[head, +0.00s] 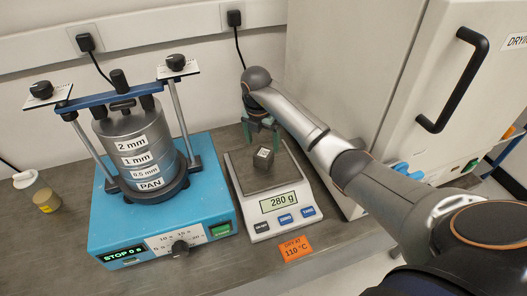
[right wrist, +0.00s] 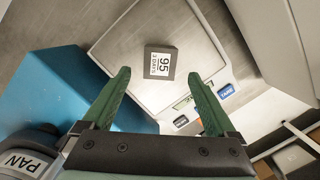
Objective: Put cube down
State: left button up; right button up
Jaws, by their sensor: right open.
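A small grey cube (head: 263,158) with a white label sits on the pan of a white scale (head: 235,200). The scale's display reads 280 g. In the right wrist view the cube (right wrist: 160,62) rests on the pale weighing plate (right wrist: 125,40), its label showing 95 and smaller text. My right gripper (head: 262,130) is over the back of the scale, just behind the cube. Its green fingers (right wrist: 158,90) are open, apart from each other, and nothing is between them. The cube is clear of the fingertips. My left gripper is not in view.
A blue sieve shaker (head: 160,225) with a stacked sieve column (head: 140,150) stands close left of the scale. A white drying cabinet (head: 350,60) stands to the right. An orange 110 °C label (head: 296,248) lies in front. A small jar (head: 46,200) stands at far left.

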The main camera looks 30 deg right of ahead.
aim_at(262, 157)
jog(key=r, duration=0.5)
jog(key=shift+s+a, duration=0.2)
jog(key=shift+a, duration=0.1)
